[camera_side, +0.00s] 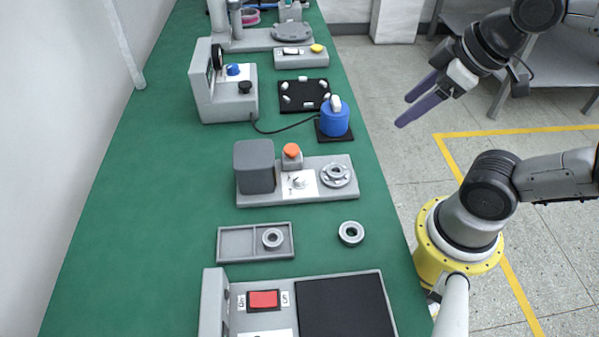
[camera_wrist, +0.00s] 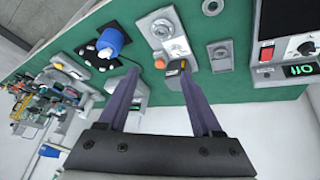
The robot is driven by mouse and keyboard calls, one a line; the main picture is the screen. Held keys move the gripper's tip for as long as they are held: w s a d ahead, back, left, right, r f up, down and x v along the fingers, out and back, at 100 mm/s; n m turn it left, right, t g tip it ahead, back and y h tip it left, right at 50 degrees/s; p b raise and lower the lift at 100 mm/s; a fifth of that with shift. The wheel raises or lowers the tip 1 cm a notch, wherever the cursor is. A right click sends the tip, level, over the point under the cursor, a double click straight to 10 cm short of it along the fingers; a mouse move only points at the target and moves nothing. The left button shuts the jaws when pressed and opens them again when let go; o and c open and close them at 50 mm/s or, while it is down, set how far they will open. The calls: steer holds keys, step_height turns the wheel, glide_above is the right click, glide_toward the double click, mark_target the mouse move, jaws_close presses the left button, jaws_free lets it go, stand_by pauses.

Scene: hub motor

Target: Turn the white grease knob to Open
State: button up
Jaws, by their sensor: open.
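The white grease knob (camera_side: 299,182) sits on a white label plate on a grey station (camera_side: 318,190) at mid-bench. The plate's lettering and the knob's setting are too small to read. An orange button (camera_side: 291,151) stands behind the knob, a dark grey box (camera_side: 254,166) to its left and a round ring fitting (camera_side: 337,173) to its right. My gripper (camera_side: 405,110) is open and empty, raised beyond the bench's right edge, apart from the knob. In the wrist view the station's white plate (camera_wrist: 176,46) appears ahead of the two spread fingers (camera_wrist: 160,74).
A blue cylinder (camera_side: 334,119) on a black pad stands behind the station near the right edge. A tray (camera_side: 230,244) and a loose ring (camera_side: 351,233) lie in front. A unit with a red switch (camera_side: 264,300) is nearest. Green bench (camera_side: 140,220) is clear at left.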

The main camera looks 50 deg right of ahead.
steer(key=w+r+n, duration=0.2)
steer(key=w+n, duration=0.3)
steer(key=n, duration=0.1)
steer(key=n+g, duration=0.6)
steer(key=n, duration=0.3)
glide_above(299, 176)
step_height(299, 176, down, 13)
step_height(299, 176, down, 13)
steer(key=shift+s+f, duration=0.1)
jaws_close()
